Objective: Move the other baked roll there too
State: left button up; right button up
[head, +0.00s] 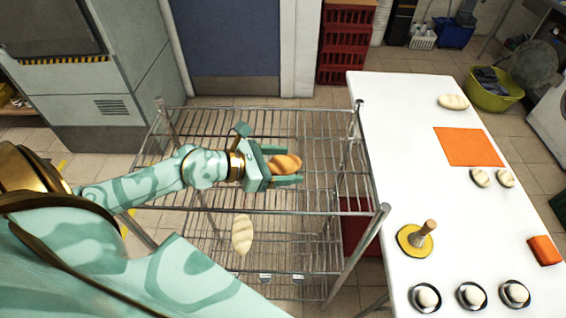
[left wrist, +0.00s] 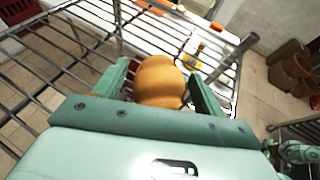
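A browned baked roll (head: 286,164) is at the upper level of the wire rack (head: 196,209). My left gripper (head: 284,167) is around it, one finger on each side. In the left wrist view the roll (left wrist: 160,82) lies between the fingers, with a narrow gap beside it, so the gripper looks open. Whether the roll rests on the wires is hard to tell. A pale scored loaf (head: 242,235) lies lower in the rack. No second browned roll shows.
A white table (head: 400,150) stands right of the rack. On it are an orange mat (head: 468,146), pale dough pieces (head: 453,102), a yellow disc with a wooden-handled tool (head: 416,240), several dough balls in dark tins (head: 471,296) and an orange block (head: 545,250). Rack posts stand near my arm.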

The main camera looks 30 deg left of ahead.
pick_arm(q)
jog(key=shift+r, duration=0.2)
jog(key=v, duration=0.9)
jog(key=shift+s+f, duration=0.15)
jog(key=shift+s, duration=0.1)
jog(key=shift+s+a+r+b, duration=0.2)
jog(key=shift+s+a+b, duration=0.3)
jog(key=shift+b, duration=0.1)
jog(key=shift+s+a+r, duration=0.2)
jog(key=shift+s+r, duration=0.1)
jog(key=shift+s, duration=0.05)
jog(key=shift+a+r, duration=0.1)
jog(key=shift+r, duration=0.1)
jog(key=shift+s, duration=0.1)
